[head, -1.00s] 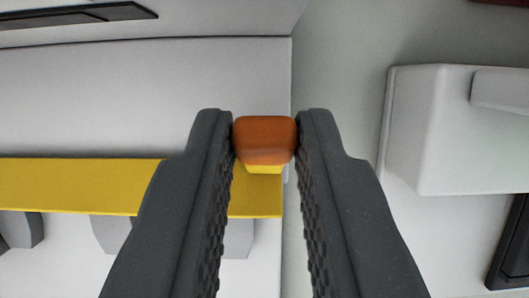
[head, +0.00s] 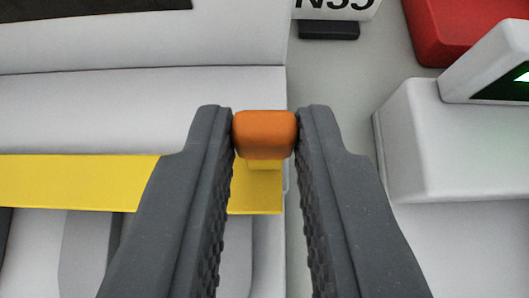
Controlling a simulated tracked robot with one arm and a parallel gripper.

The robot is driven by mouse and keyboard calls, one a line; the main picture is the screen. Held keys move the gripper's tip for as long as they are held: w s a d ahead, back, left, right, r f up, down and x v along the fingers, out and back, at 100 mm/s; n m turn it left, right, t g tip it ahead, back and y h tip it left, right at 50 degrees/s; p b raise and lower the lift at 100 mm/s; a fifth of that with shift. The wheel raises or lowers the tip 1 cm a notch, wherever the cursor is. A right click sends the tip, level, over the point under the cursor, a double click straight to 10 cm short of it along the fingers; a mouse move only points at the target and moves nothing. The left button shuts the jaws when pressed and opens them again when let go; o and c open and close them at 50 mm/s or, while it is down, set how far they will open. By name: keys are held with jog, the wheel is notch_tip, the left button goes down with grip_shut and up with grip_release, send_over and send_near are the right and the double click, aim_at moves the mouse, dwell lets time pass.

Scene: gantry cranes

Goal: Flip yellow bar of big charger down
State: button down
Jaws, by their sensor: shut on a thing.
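The yellow bar (head: 75,182) runs from the left edge of the head view to just behind my gripper's fingers. An orange knob (head: 264,135) sits at the bar's right end, joined to it by a short yellow piece. My gripper (head: 264,134) is shut on the orange knob, with a dark fingertip against each side. The big charger's pale grey body (head: 130,110) lies behind and above the bar. My left finger hides part of the bar.
A white box (head: 430,140) with a dark green screen (head: 510,85) stands to the right. A red block (head: 465,30) is at the top right. A white sign with black lettering (head: 335,8) is at the top. Grey surface lies between charger and box.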

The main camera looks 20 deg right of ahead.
jog(key=shift+f, duration=0.2)
jog(key=c, duration=1.3)
grip_release()
jog(key=shift+r, duration=0.1)
jog(key=shift+s, duration=0.1)
jog(key=p+v, duration=0.2)
jog(key=v, duration=1.1)
jog(key=shift+s+a+r, duration=0.1)
jog(key=shift+s+a, duration=0.05)
jog(key=shift+s, duration=0.2)
